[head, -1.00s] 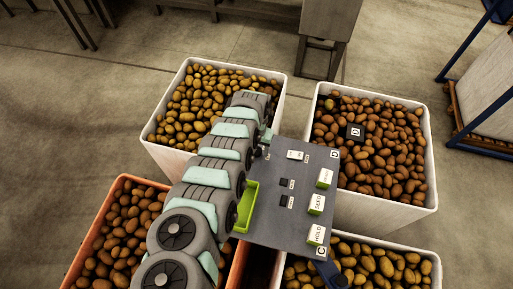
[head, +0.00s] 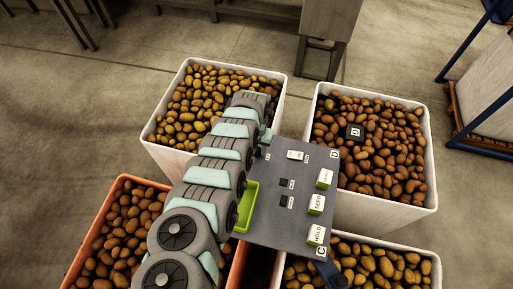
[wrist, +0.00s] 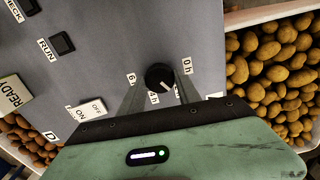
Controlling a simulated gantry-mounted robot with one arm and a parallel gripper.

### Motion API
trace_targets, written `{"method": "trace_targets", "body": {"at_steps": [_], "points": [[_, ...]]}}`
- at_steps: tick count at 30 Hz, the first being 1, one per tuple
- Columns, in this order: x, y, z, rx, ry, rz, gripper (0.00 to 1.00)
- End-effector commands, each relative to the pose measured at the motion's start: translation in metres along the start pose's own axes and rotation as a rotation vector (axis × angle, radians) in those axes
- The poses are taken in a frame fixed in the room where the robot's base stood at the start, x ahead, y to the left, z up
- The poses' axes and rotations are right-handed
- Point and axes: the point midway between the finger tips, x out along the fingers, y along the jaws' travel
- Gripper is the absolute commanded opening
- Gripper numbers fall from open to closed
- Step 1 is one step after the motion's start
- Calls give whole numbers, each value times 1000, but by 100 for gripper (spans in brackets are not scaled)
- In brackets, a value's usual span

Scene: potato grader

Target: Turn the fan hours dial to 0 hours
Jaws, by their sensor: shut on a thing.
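The fan hours dial (wrist: 159,75) is a round black knob on the grey panel, in the middle of the wrist view. My gripper (wrist: 160,83) is shut on it, with one finger on each side. A pale mark shows on the knob's lower right side, towards my gripper. The "0 h" label (wrist: 187,66) is to the right of the knob. A "6" label (wrist: 131,79) is to its left, and another label below it is partly covered by a finger. In the head view my arm hides the dial and the fingers.
The grey panel (head: 270,215) also carries a white on/off switch (head: 294,155), small black buttons (head: 284,201) and green-white blocks, including HOLD (head: 315,235). White and orange crates of potatoes surround it. A green tray (head: 247,208) lies beside my arm.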

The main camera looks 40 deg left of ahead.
Motion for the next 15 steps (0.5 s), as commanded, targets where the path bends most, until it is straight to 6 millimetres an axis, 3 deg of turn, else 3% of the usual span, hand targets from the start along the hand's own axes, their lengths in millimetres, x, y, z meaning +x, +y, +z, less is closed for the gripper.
{"method": "trace_targets", "body": {"at_steps": [15], "points": [[0, 2, -1, -295, 6, 0, 0]]}}
